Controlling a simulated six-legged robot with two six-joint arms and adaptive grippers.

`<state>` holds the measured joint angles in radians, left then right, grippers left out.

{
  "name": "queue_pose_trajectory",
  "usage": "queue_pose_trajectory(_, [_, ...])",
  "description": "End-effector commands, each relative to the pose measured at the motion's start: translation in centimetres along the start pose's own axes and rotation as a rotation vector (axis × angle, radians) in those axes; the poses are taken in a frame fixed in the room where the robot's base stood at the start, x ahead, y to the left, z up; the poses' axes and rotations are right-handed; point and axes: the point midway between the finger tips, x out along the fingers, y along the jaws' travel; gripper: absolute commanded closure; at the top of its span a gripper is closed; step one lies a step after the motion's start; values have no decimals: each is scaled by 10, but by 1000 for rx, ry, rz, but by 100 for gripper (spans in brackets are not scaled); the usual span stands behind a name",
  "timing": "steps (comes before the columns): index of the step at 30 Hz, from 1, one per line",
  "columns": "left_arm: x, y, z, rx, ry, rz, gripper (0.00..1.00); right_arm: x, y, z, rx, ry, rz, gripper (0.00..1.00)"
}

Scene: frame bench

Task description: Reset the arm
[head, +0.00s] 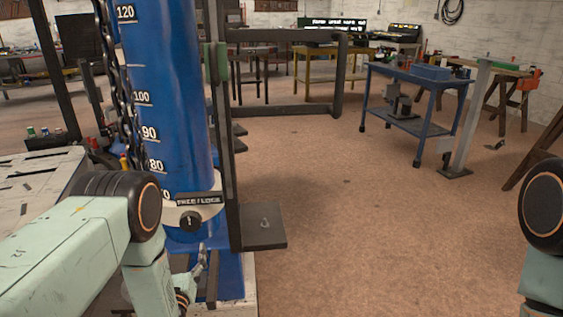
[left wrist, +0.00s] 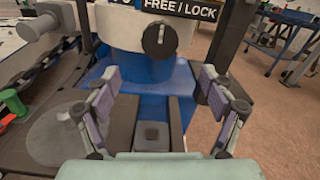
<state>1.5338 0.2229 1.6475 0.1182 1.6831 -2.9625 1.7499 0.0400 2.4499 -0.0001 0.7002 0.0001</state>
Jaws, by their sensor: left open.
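A blue column (head: 172,90) with a white number scale stands upright left of centre in the head view. Near its foot is a pale collar with a FREE / LOCK label (head: 199,199) and a dark round knob (head: 190,221). In the left wrist view the knob (left wrist: 160,38) is straight ahead, with a light upright mark on its face, under the label (left wrist: 180,8). My left gripper (left wrist: 160,80) is open and empty; its fingers are spread below and to either side of the knob, apart from it. My right arm shows at the right edge; its gripper is out of view.
A chain (head: 115,75) hangs left of the column. A dark upright post with a foot plate (head: 262,228) stands just right of it. A pale bench top (head: 35,195) lies at left. A blue cart (head: 418,80) stands back right. The middle floor is clear.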

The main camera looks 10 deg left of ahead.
Motion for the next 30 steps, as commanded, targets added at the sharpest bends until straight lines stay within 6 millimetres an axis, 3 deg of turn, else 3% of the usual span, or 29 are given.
queue_pose_trajectory(5, [13,0,0,-1,-3,0,18,0,0,0,0,0,0,75])
queue_pose_trajectory(21, [93,0,-1,1,-1,-1,18,0,0,0,0,0,0,75])
queue_pose_trajectory(30, [116,0,-1,1,0,0,18,0,0,0,0,0,0,75])
